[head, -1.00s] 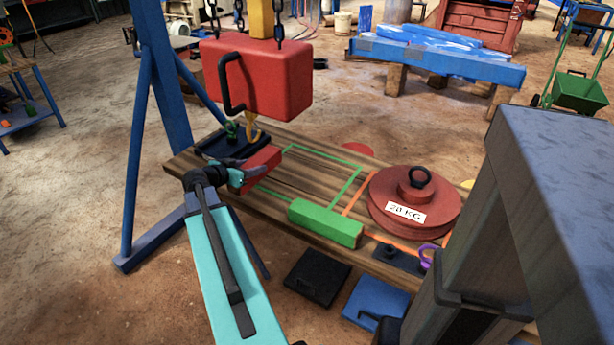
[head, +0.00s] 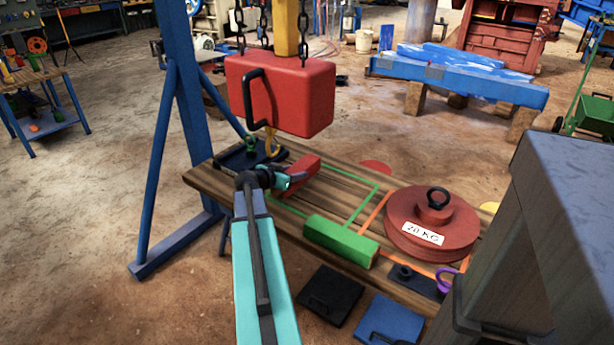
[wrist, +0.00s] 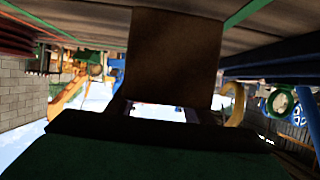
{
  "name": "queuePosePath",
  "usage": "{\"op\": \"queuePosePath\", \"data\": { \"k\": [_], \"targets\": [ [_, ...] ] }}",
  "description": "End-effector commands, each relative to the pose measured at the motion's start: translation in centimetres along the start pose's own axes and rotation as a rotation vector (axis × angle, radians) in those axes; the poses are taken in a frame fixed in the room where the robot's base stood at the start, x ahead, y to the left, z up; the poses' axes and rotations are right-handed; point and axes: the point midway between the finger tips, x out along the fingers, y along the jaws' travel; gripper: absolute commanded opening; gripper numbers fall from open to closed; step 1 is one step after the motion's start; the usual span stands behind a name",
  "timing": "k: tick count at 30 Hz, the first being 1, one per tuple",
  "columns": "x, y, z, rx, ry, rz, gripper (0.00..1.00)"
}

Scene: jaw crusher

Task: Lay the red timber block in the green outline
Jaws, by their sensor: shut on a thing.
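The red timber block (head: 303,173) is at the left end of the green outline (head: 363,205) on the plank bench, and covers part of its line. My gripper (head: 284,181) is shut on the block's near left end. The block looks slightly tilted and close above the planks; I cannot tell whether it touches them. In the wrist view a dark brown shape (wrist: 175,60), likely the held block, fills the middle.
A green block (head: 342,241) lies at the outline's near right side. A 20 KG red weight (head: 430,222) stands right of it. A red hoist block (head: 280,95) with a yellow hook (head: 271,143) hangs close behind my gripper. A black tray (head: 248,156) is at left.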

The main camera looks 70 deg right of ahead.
Motion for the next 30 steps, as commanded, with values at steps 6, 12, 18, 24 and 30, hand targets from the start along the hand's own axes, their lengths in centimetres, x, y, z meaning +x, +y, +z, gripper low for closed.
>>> {"op": "queuePosePath", "data": {
  "k": [6,12,18,24,30],
  "targets": [
    [3.5,1.1,-1.2,0.000,0.002,0.002,0.10],
    [5.0,1.6,-1.6,-0.001,0.002,0.000,0.10],
    [5.1,1.7,-1.7,-0.001,0.002,-0.001,0.10],
    [5.2,1.6,-1.4,-0.001,0.002,0.000,0.10],
    [5.9,1.6,0.3,-0.002,0.000,-0.001,0.10]
  ]
}}
